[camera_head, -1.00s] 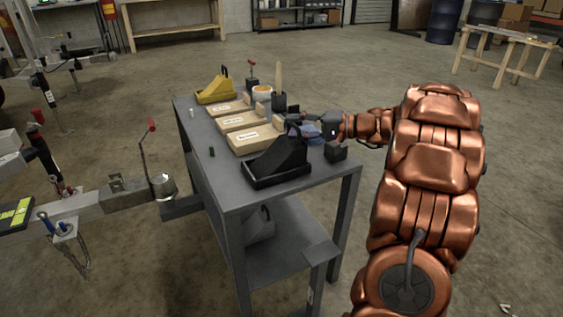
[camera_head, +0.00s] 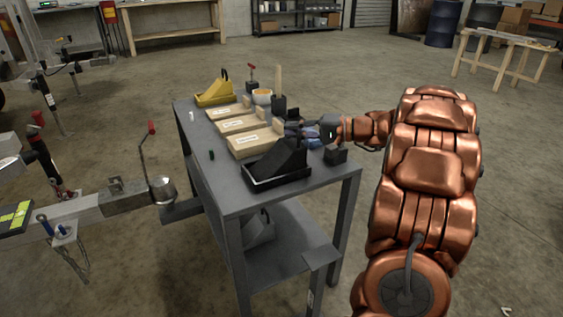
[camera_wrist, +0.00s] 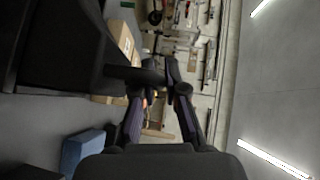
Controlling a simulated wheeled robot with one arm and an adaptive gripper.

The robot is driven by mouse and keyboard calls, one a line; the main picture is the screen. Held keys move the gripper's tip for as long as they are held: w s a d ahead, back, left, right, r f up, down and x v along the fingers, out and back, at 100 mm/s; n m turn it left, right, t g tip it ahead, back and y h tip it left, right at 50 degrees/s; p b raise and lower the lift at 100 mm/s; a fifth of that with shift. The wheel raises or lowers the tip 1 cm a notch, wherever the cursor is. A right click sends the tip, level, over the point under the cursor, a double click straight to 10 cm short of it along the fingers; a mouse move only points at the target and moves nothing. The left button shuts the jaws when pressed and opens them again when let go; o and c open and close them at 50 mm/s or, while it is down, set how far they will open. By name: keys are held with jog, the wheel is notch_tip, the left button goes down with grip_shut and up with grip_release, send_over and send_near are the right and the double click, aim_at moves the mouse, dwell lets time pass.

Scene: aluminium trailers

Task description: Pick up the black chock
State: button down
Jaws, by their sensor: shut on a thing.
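The black chock (camera_head: 277,164), a dark wedge with a flat base, is at the near end of the grey table (camera_head: 238,193). In the wrist view the chock (camera_wrist: 65,45) fills the upper left, and a dark bar, apparently its handle, runs from it to the fingers. My gripper (camera_head: 298,130) is at the top of the chock, reaching in from the right. In the wrist view the gripper (camera_wrist: 160,78) has its fingertips closed around that bar. The contact is dark and partly hidden. The base looks still on or very near the tabletop.
A yellow chock (camera_head: 214,92) stands at the table's far end. Several tan boxes (camera_head: 256,142) lie behind the black chock. A small black block (camera_head: 335,155) and a blue item (camera_head: 311,142) sit close to the gripper. A trailer coupling (camera_head: 160,190) is left of the table.

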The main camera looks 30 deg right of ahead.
dwell(0.5)
notch_tip(320, 180, up, 10)
jog(key=p, duration=0.3)
dwell(0.6)
jog(key=shift+r, duration=0.1)
